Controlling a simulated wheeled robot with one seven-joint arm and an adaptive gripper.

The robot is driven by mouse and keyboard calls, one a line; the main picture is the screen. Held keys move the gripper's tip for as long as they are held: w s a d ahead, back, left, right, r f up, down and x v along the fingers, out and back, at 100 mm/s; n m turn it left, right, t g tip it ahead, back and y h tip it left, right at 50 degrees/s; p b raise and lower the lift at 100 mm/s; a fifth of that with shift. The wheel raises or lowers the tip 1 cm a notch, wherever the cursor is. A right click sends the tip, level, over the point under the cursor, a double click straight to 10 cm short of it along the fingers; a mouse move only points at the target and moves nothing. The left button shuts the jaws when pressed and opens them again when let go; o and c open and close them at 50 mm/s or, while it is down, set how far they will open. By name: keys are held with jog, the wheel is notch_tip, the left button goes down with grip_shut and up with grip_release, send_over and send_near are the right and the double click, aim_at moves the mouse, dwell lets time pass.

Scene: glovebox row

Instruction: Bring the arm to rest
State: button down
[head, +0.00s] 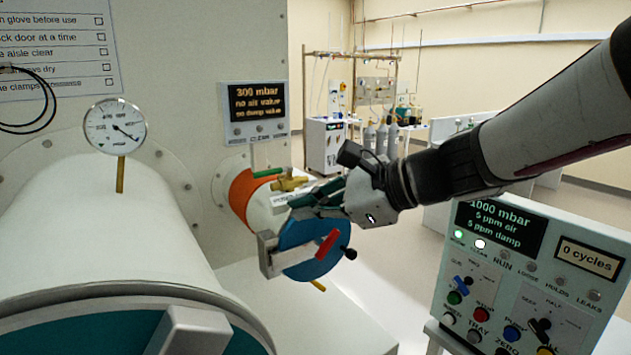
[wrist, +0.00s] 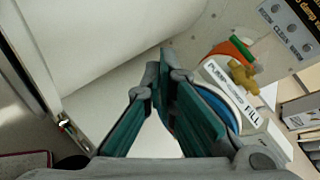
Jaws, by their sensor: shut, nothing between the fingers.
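My arm reaches in from the upper right of the head view. My gripper (head: 297,218) is by the small antechamber's blue round door (head: 306,250), overlapping its upper part in the picture. I cannot tell whether it touches the door. In the wrist view, the green finger pads of my gripper (wrist: 160,78) converge at the tips, with nothing held between them. The fingers hide part of the small antechamber there.
A large white cylinder (head: 120,225) with a pressure gauge (head: 115,127) fills the left. The small antechamber carries an orange band (head: 243,195) and a brass valve (head: 288,183). A control panel (head: 530,270) stands at the right.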

jog(key=s+d+f+n+h, duration=0.3)
jog(key=s+d+n+h, duration=0.2)
jog(key=s+d+n, duration=0.3)
jog(key=s+d+f+n+h, duration=0.2)
jog(key=s+d+n+h, duration=0.4)
jog(key=s+d+n, duration=0.3)
jog(key=s+d, duration=0.2)
jog(key=d, duration=0.1)
jog(key=shift+s+d+f+n+g, duration=0.3)
jog(key=shift+s+f, duration=0.05)
jog(key=shift+f, duration=0.05)
dwell(5.6)
